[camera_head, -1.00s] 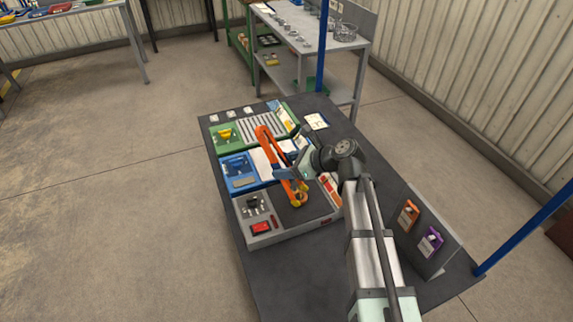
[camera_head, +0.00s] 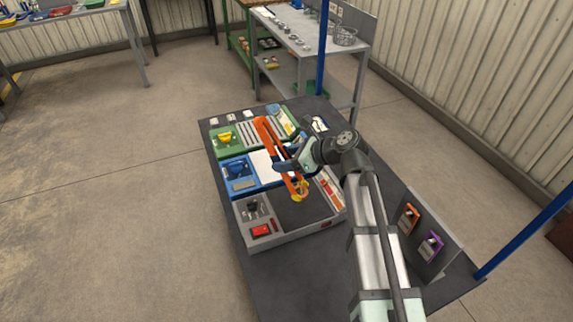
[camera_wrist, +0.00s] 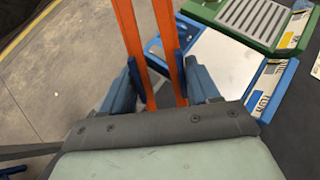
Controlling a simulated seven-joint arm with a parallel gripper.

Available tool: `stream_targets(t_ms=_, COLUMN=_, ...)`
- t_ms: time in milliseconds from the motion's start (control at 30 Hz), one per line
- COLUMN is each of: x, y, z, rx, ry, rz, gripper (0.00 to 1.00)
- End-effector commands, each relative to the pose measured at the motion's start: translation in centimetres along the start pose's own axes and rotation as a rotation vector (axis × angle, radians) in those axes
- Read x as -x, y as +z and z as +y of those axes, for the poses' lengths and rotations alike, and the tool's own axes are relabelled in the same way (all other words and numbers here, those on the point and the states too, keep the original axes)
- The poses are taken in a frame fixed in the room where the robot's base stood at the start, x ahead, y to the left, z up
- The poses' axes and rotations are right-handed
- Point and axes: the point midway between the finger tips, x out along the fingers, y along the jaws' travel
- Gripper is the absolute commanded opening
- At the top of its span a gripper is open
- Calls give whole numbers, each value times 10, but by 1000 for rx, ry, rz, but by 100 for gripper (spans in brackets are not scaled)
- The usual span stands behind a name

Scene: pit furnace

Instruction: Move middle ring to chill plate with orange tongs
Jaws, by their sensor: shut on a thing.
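My gripper (camera_head: 284,166) is shut on the orange tongs (camera_head: 266,135), and its blue fingers also show around them in the wrist view (camera_wrist: 157,78). The tongs are held above the stations, their two orange arms reaching up the wrist view (camera_wrist: 166,45). At their lower end in the head view is a small yellow-orange piece (camera_head: 299,190); I cannot tell if it is the ring. A grey station (camera_head: 285,238) with a dark square top lies below. A blue station (camera_head: 238,172) bears a pale plate (camera_wrist: 215,75). I cannot tell which surface is the chill plate.
A green station (camera_head: 226,145) with a slotted grey rack (camera_head: 255,131) sits at the far end of the dark table (camera_head: 290,285). An upright panel (camera_head: 440,255) with orange and purple tags stands at the right. The table's near part is clear.

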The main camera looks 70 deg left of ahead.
Motion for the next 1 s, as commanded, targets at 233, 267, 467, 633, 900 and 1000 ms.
stream_targets(t_ms=233, x=13, y=21, z=-1, rx=1, ry=0, rz=-2, gripper=0)
stream_targets(t_ms=267, x=15, y=24, z=-1, rx=1, ry=0, rz=-1, gripper=0)
stream_targets(t_ms=467, x=25, y=40, z=-2, rx=0, ry=-1, rz=-1, gripper=0)
stream_targets(t_ms=633, x=34, y=54, z=-2, rx=1, ry=0, rz=-1, gripper=0)
stream_targets(t_ms=900, x=43, y=68, z=-3, rx=0, ry=-1, rz=-1, gripper=0)
stream_targets(t_ms=1000, x=44, y=68, z=-3, rx=0, ry=0, rz=-1, gripper=0)
